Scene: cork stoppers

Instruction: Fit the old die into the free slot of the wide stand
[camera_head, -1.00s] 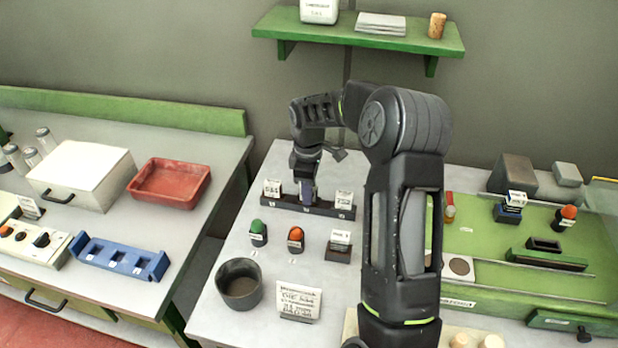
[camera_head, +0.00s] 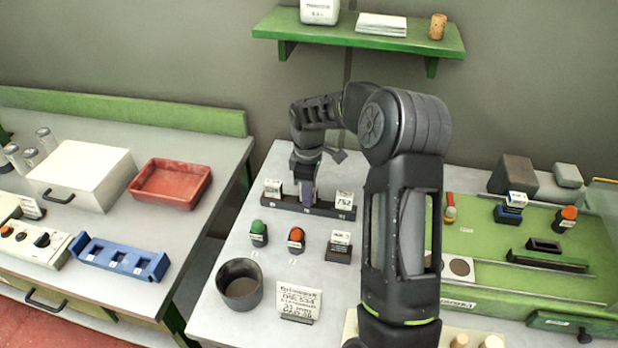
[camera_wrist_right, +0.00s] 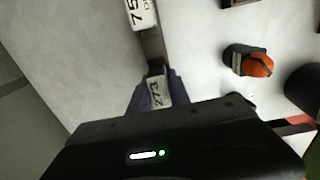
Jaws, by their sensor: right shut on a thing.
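The wide stand (camera_head: 325,210) is a long dark rack at the back of the middle table. A white-labelled block (camera_head: 272,187) sits at its left end and another, labelled 752 (camera_head: 344,201), at its right end. My right gripper (camera_head: 306,194) points down at the stand's middle, between these blocks. In the right wrist view its purplish fingers (camera_wrist_right: 158,92) are shut on the old die (camera_wrist_right: 156,91), whose pale label reads 273. In the head view the fingers mostly hide the die. I cannot tell how deep it sits in the middle slot. My left gripper is not in view.
In front of the stand are a green-topped stamp (camera_head: 258,233), an orange-topped stamp (camera_head: 296,239) and a labelled block (camera_head: 339,247). A dark cup (camera_head: 240,284) and a written card (camera_head: 298,302) stand nearer. A blue slotted rack (camera_head: 122,258) is on the left table.

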